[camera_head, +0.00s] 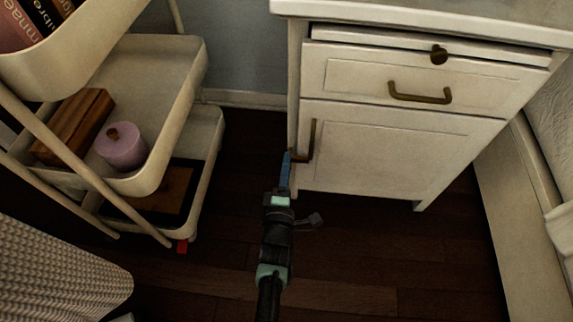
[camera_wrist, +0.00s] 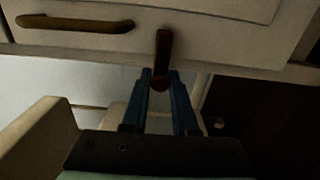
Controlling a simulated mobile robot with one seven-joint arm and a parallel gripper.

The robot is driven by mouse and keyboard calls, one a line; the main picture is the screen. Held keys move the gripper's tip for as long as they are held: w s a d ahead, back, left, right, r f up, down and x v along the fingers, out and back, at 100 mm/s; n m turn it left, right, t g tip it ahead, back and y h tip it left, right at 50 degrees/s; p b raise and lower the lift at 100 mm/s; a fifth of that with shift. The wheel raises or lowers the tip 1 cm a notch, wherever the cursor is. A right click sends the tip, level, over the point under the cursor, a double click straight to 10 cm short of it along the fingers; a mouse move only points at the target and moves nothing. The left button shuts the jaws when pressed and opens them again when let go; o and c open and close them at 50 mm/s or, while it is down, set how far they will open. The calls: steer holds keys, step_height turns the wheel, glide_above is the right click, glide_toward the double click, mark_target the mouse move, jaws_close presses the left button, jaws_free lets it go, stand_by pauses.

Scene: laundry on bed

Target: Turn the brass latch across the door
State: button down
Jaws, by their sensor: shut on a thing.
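The white cabinet has a lower door (camera_head: 400,150) that looks closed, with a vertical brass handle (camera_head: 312,138) near its left edge. The small brass latch (camera_head: 300,158) sits at that edge, just below the handle, and is partly hidden by my fingers. In the wrist view the latch (camera_wrist: 163,48) stands at right angles to the handle (camera_wrist: 75,24) and reaches over the door's edge. My gripper (camera_head: 289,157) comes up from below with its blue fingers. In the wrist view my gripper (camera_wrist: 160,76) is shut on the latch's near end, one fingertip on each side.
A drawer with a brass pull (camera_head: 420,95) and a slim board with a brass knob (camera_head: 438,55) are above the door. A white cart (camera_head: 190,80) holding a purple candle (camera_head: 122,148) and wooden block (camera_head: 75,125) stands left. Dark floor (camera_head: 360,240) lies clear in front.

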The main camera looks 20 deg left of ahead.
steer(key=c, duration=0.7)
jaws_free()
steer(key=shift+s, duration=0.1)
steer(key=p+v, duration=0.6)
steer(key=v, duration=0.6)
steer(key=shift+s, duration=0.4)
steer(key=shift+d, duration=0.15)
